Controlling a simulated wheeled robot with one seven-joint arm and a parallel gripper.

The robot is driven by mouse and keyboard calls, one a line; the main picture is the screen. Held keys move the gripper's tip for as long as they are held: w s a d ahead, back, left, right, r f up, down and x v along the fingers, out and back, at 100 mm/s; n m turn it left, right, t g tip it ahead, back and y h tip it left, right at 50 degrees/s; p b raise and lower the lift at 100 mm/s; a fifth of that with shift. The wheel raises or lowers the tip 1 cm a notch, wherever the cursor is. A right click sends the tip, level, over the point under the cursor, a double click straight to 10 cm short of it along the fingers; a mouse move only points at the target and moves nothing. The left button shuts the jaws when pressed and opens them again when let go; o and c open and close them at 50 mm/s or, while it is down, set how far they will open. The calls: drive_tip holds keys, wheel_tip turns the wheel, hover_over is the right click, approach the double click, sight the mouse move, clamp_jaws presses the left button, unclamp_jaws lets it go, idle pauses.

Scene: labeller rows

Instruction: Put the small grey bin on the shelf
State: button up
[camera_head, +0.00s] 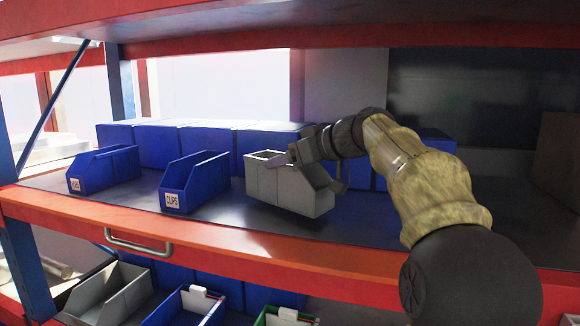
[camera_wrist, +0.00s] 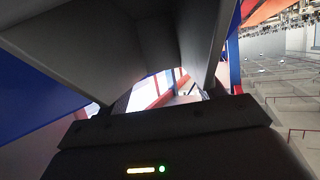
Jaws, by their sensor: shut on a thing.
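The small grey bin (camera_head: 292,190) is at the middle of the shelf (camera_head: 350,225) in the head view, right of the blue bin with the "CLIPS" label. My gripper (camera_head: 318,158) is shut on the bin's upper part, from behind and the right. A dark shadow lies under the bin, and I cannot tell whether its base touches the shelf. In the wrist view the grey bin (camera_wrist: 110,40) fills the upper left, close against the gripper (camera_wrist: 160,100).
Two labelled blue bins (camera_head: 104,170) (camera_head: 195,182) stand to the left. Several blue boxes (camera_head: 200,140) line the back. The orange shelf edge (camera_head: 200,240) has a metal handle (camera_head: 138,243). Bins (camera_head: 110,295) sit on the level below. An upper shelf (camera_head: 250,25) hangs overhead.

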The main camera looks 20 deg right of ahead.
drive_tip(key=shift+s+a+f, duration=0.1)
drive_tip(key=shift+s+f, duration=0.1)
drive_tip(key=shift+f, duration=0.6)
drive_tip(key=shift+w, duration=0.1)
drive_tip(key=o, duration=1.5)
drive_tip(key=shift+b+v, duration=2.55)
drive_tip(key=shift+v, duration=3.5)
